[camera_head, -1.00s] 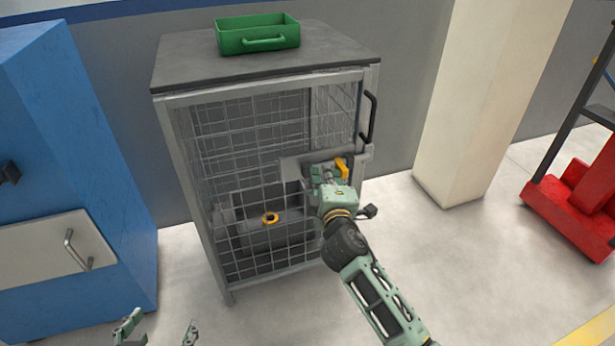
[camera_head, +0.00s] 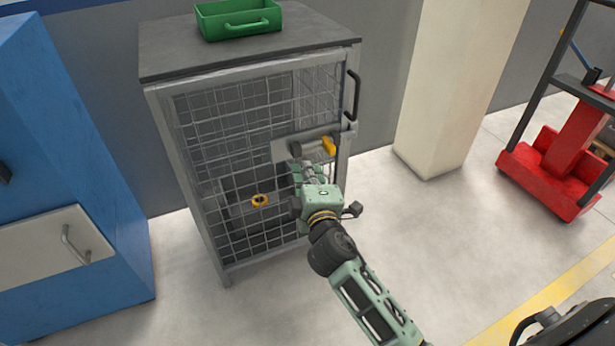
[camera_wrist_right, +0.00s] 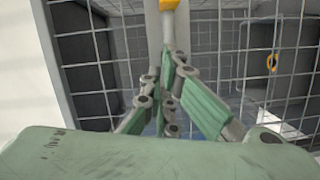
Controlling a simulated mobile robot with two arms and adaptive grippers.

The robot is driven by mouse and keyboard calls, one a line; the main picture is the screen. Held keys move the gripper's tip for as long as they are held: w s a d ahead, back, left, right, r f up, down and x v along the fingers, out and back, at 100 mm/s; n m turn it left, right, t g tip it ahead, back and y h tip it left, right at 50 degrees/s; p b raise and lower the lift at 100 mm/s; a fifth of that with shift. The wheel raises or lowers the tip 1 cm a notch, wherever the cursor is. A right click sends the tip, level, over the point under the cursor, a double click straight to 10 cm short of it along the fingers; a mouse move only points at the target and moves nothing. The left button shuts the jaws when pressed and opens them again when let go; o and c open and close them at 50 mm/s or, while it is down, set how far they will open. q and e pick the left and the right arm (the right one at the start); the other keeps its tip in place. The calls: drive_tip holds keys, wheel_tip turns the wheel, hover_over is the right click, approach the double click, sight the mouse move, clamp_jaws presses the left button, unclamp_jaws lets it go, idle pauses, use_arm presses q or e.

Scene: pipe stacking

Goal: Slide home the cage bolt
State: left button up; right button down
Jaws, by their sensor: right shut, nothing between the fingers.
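The cage bolt has a yellow handle (camera_head: 328,146) and sits on a grey plate (camera_head: 284,151) at the right side of the mesh door (camera_head: 235,135). The bolt's yellow part shows at the top edge of the right wrist view (camera_wrist_right: 170,4). My right gripper (camera_head: 297,160) is in front of the door, to the left of and below the yellow handle. In the right wrist view its fingers (camera_wrist_right: 171,66) are together with nothing between them, apart from the yellow part. How far the bolt sits in its keeper is too small to tell. My left gripper is not in view.
A green tray (camera_head: 238,20) stands on the cage cabinet's top (camera_head: 160,50). A black pull handle (camera_head: 352,95) is at its right edge. A yellow ring (camera_head: 260,200) shows behind the mesh. A blue cabinet (camera_head: 60,150) stands left, a cream pillar (camera_head: 455,90) and red machine (camera_head: 550,170) right.

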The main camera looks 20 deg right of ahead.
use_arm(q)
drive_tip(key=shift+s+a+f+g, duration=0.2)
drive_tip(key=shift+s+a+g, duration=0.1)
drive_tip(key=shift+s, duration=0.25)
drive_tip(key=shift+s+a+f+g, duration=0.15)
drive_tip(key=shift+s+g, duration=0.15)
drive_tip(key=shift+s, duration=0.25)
use_arm(e)
drive_tip(key=shift+v, duration=1.75)
drive_tip(key=shift+a+r, duration=0.1)
drive_tip(key=shift+a, duration=0.1)
drive_tip(key=shift+w, duration=0.1)
